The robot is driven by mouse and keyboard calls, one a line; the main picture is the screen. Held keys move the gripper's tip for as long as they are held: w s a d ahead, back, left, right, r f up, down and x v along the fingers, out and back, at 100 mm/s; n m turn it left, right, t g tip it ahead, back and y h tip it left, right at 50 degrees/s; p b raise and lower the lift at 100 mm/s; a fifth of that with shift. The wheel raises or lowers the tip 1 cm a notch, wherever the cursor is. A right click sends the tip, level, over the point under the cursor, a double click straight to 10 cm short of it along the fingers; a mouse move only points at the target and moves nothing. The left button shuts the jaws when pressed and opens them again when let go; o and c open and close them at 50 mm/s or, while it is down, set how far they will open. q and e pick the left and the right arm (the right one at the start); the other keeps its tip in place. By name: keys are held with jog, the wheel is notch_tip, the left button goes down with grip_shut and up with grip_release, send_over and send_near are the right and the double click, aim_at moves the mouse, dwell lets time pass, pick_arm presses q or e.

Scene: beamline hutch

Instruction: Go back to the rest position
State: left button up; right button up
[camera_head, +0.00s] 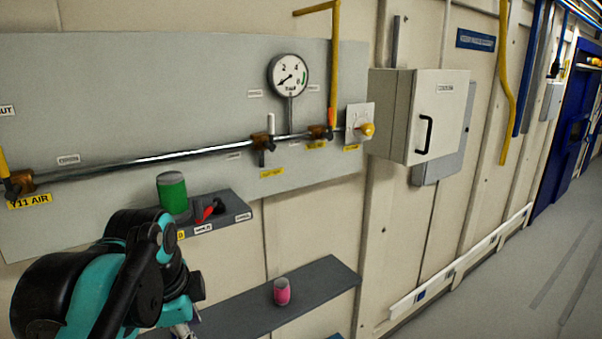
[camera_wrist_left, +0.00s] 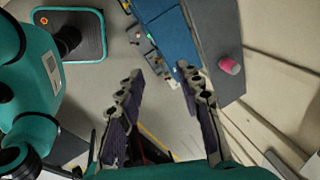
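My left arm comes in from the left in the head view, bent in front of the panel, with its wrist low in the picture. Only a small part of my left gripper (camera_head: 184,331) shows there, cut off by the bottom edge. In the left wrist view my left gripper (camera_wrist_left: 160,78) has its two fingers wide apart with nothing between them. A pink cylinder (camera_head: 282,291) stands on the lower grey shelf (camera_head: 325,277), to the right of my left gripper. It also shows in the left wrist view (camera_wrist_left: 230,66), outside the fingers. My right gripper is not in view.
A green cylinder (camera_head: 172,193) and a red-handled item (camera_head: 211,210) are on the upper shelf (camera_head: 232,203), close to my left arm. A pipe with a gauge (camera_head: 288,75) crosses the panel (camera_head: 150,100). A cabinet (camera_head: 440,115) juts out on the right. The floor at right is clear.

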pick_arm(q)
jog(key=s+f+n+t+b, duration=0.2)
jog(key=f+n+b, duration=0.5)
jog(key=f, duration=1.2)
jog(key=s+d+f+n+t+b, duration=0.1)
jog(key=s+f+n+b, duration=0.3)
jog(key=f, duration=1.6)
jog(key=n+b, duration=0.3)
jog(key=b, duration=0.2)
jog(key=shift+t, duration=0.4)
